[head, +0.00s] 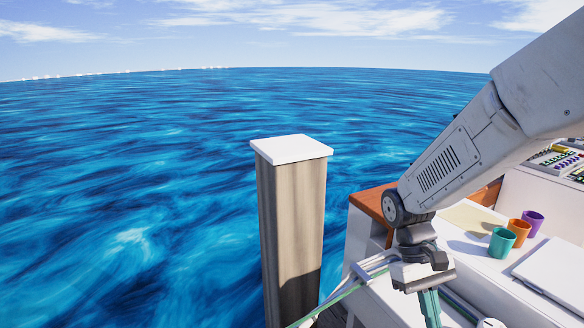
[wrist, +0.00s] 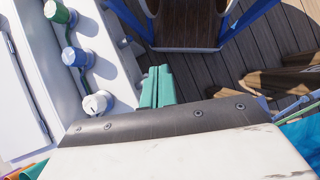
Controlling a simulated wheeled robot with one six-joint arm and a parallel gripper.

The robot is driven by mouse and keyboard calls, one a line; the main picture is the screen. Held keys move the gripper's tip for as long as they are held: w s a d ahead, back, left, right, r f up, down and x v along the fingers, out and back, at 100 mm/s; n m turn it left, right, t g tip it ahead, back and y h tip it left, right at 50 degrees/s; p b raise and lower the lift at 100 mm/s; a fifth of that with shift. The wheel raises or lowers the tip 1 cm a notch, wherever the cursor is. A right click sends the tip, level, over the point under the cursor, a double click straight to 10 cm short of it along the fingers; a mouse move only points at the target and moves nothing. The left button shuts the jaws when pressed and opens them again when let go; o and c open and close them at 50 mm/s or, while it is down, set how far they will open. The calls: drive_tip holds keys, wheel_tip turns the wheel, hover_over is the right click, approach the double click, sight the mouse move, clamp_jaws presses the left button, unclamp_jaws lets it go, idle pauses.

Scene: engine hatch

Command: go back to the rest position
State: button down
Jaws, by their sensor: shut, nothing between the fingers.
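My gripper (head: 430,308) hangs below my arm at the lower right of the head view, pointing down, with its teal fingers together and nothing between them. In the wrist view the teal fingers (wrist: 158,88) show side by side at the centre, partly hidden behind the white wrist housing. Below the fingers in the wrist view is a wooden deck (wrist: 190,62). The fingertips run off the lower edge of the head view.
A wooden post with a white cap (head: 291,149) stands left of my arm. A teal mug (head: 502,242), an orange mug (head: 519,232) and a purple mug (head: 533,222) stand on the white counter at right. Winches with green (wrist: 57,12), blue and white tops line the wrist view's left side.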

drive_tip(key=s+r+m+t+y, duration=0.2)
drive_tip(key=s+r+t, duration=0.5)
drive_tip(key=s+r, duration=0.6)
drive_tip(key=shift+s+d+r+m+t, duration=0.15)
drive_tip(key=shift+d+r+m+t, duration=0.15)
drive_tip(key=shift+d+r, duration=0.15)
